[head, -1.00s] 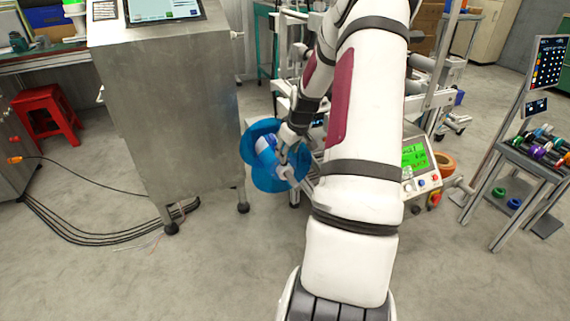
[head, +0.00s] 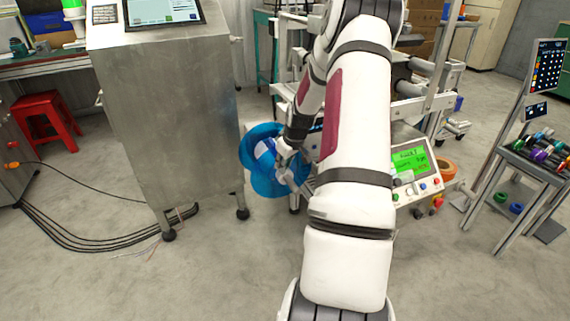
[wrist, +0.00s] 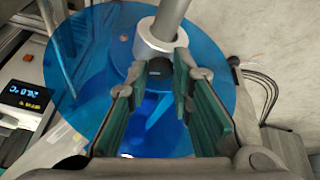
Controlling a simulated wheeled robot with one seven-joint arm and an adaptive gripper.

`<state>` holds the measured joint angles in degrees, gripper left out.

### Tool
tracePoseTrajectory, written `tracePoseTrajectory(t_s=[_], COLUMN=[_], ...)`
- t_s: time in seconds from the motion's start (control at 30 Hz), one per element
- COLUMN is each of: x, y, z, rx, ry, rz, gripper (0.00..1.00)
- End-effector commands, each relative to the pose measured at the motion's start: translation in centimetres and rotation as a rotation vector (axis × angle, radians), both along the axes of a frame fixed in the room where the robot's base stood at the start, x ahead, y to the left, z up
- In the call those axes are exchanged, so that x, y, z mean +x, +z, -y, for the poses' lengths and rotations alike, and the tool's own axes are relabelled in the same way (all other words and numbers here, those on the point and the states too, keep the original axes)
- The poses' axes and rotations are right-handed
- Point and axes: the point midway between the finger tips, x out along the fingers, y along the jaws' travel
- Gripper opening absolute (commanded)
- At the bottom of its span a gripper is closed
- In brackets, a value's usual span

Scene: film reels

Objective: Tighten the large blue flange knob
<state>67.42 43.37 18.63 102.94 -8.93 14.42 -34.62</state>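The large blue flange (head: 262,182) is a translucent disc on the machine, left of my forearm in the head view. In the wrist view the blue disc (wrist: 85,40) fills the middle, with a grey shaft (wrist: 175,14) and a pale collar (wrist: 160,40) in front of it. A small dark round end (wrist: 159,69) shows below the collar; I cannot tell whether it is the knob. My gripper (wrist: 160,82) is open, its green-padded fingers apart on either side of this dark end. No grip on anything shows. In the head view my gripper (head: 287,152) is at the disc, partly hidden.
A steel cabinet (head: 170,120) stands close to the left of the disc. A control box with a green screen (head: 410,160) is right of my arm. A rack of coloured spools (head: 540,155) stands far right, and a red stool (head: 48,115) far left. Cables lie on the floor.

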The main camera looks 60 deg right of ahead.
Motion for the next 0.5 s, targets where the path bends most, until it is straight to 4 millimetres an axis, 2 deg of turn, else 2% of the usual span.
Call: tracePoseTrajectory(t_s=[0.5], x=[0.06], y=[-0.06], z=[-0.20], rx=[-0.006], ry=[-0.133], rz=[0.012], gripper=[0.00])
